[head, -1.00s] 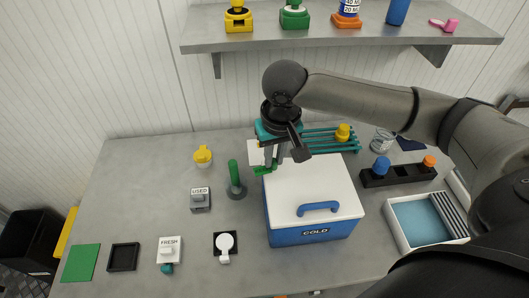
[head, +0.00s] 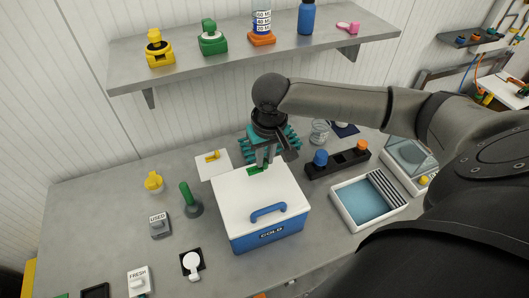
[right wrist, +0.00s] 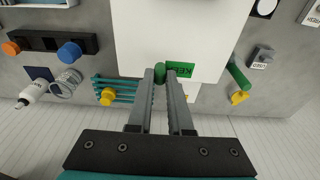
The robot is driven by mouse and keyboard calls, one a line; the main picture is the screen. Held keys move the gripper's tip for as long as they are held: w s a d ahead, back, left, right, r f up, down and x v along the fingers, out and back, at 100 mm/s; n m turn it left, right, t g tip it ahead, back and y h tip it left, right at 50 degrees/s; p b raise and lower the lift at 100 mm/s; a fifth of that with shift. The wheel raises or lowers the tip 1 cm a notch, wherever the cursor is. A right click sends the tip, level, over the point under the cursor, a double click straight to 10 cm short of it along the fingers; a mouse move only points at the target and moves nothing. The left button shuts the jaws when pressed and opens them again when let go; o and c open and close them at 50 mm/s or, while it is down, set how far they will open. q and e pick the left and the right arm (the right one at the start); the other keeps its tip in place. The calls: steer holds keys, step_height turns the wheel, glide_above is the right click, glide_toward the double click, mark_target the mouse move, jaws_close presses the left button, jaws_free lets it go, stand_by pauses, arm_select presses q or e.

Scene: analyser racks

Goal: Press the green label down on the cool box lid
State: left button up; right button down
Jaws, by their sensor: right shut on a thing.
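The cool box (head: 267,236) is blue with a white lid (head: 240,205) and a blue handle on it. My right gripper (head: 259,165) is over the back edge of the lid, pointing down. In the right wrist view its fingers (right wrist: 160,75) are shut on a small rounded green piece. The green label (right wrist: 181,69), with dark lettering, is beside that piece, over the lid near its edge; the label shows small in the head view (head: 254,171). I cannot tell whether it lies fully flat on the lid. My left gripper is not in view.
A teal rack (head: 289,148) stands close behind the box. A green-handled tool (head: 190,198) stands left of it, and a white card (head: 207,170) behind left. A black holder (head: 337,163) and a white tray (head: 347,216) are to the right. A shelf (head: 220,58) hangs above.

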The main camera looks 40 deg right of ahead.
mark_target(266, 169)
steer(key=shift+r+p, duration=0.15)
steer(key=shift+p, duration=0.5)
steer(key=shift+f+b, duration=0.35)
steer(key=shift+f, duration=0.3)
steer(key=shift+f+b, duration=0.65)
steer(key=shift+f, duration=2.05)
steer(key=shift+f, duration=0.3)
steer(key=c, duration=0.7)
jaws_free()
steer(key=shift+c, duration=0.2)
steer(key=shift+o, duration=0.3)
steer(key=shift+r, duration=0.1)
steer(key=shift+r, duration=2.95)
